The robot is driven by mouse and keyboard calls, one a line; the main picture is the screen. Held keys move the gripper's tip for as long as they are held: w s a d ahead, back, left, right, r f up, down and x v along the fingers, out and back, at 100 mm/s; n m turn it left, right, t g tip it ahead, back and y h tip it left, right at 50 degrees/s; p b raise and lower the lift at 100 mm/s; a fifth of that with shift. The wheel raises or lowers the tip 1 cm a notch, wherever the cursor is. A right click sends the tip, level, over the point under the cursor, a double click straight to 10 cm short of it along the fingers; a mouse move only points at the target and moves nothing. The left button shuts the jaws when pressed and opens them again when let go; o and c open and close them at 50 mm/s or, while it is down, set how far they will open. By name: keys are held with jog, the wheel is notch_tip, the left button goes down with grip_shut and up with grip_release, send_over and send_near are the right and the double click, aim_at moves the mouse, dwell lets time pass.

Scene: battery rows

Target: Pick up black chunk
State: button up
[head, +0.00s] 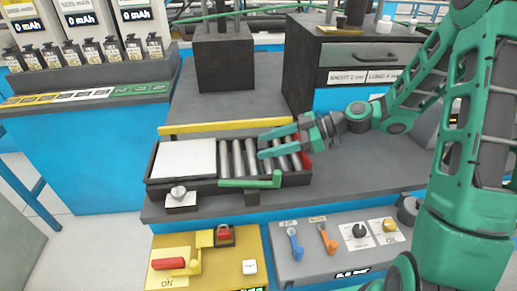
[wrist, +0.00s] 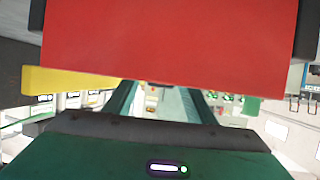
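I cannot pick out a black chunk for certain. A small dark piece (head: 341,22) sits on top of the dark cabinet at the upper right of the head view, too small to identify. A larger dark block (head: 222,60) stands on the bench behind the tray. My gripper (head: 260,146) points left above the roller tray (head: 166,190). Its two green fingers are apart, with nothing visible between them. In the wrist view the fingers (wrist: 166,100) also stand apart, partly hidden by a large red surface (wrist: 170,45) close to the camera.
A yellow bar (head: 210,127) runs behind the tray, and a white plate (head: 185,158) covers its left part. A cabinet (head: 350,77) with a drawer stands behind my gripper. Control panels (head: 340,262) are at the front. Several small bottles (head: 93,54) line the left shelf. Bench right of the tray is bare.

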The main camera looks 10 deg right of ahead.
jog(key=c, duration=0.9)
jog(key=shift+r, duration=0.1)
